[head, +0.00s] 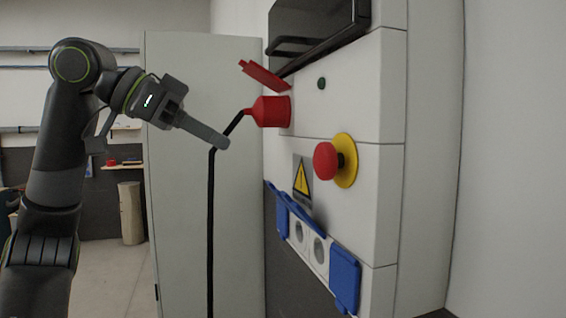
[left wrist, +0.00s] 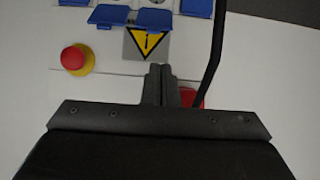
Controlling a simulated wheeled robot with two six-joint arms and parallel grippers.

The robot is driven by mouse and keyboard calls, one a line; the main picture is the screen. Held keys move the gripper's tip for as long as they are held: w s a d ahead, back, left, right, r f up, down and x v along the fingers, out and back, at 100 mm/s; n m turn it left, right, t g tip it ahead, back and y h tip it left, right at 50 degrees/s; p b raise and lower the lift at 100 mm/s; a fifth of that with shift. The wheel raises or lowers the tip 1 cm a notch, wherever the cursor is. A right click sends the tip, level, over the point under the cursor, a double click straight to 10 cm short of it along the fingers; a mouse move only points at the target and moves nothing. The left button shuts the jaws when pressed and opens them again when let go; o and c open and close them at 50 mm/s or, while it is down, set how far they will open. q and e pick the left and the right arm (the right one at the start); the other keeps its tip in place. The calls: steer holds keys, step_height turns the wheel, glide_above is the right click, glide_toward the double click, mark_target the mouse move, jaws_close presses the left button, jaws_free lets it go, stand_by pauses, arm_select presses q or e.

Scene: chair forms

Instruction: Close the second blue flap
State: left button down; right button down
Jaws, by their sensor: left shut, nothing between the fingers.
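A row of blue flaps runs along the lower part of the white panel. In the head view the right-end flap (head: 345,278) and the left-end flap (head: 282,218) hang down flat over their sockets. Between them two flaps (head: 303,214) stand raised, with two pale round sockets (head: 319,250) bare below. The left wrist view, upside down, shows the raised flaps as two blue plates (left wrist: 108,16) (left wrist: 155,19). My left gripper (head: 222,143) is shut and empty, in front of the panel and apart from the flaps. Its fingertips are pressed together (left wrist: 160,72). My right gripper is out of view.
A red plug (head: 268,111) with a hanging black cable (head: 211,220) sits in the panel, close to my left fingers in view. Above it is a raised red cover (head: 264,76). A red emergency button (head: 326,161) and a yellow warning sign (head: 302,181) lie above the flaps.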

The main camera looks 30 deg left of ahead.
arm_select(q)
steer(key=p+x, duration=0.2)
steer(key=x, duration=0.7)
steer(key=shift+f+p, duration=0.25)
steer(key=shift+p, duration=0.1)
steer(key=shift+d, duration=0.15)
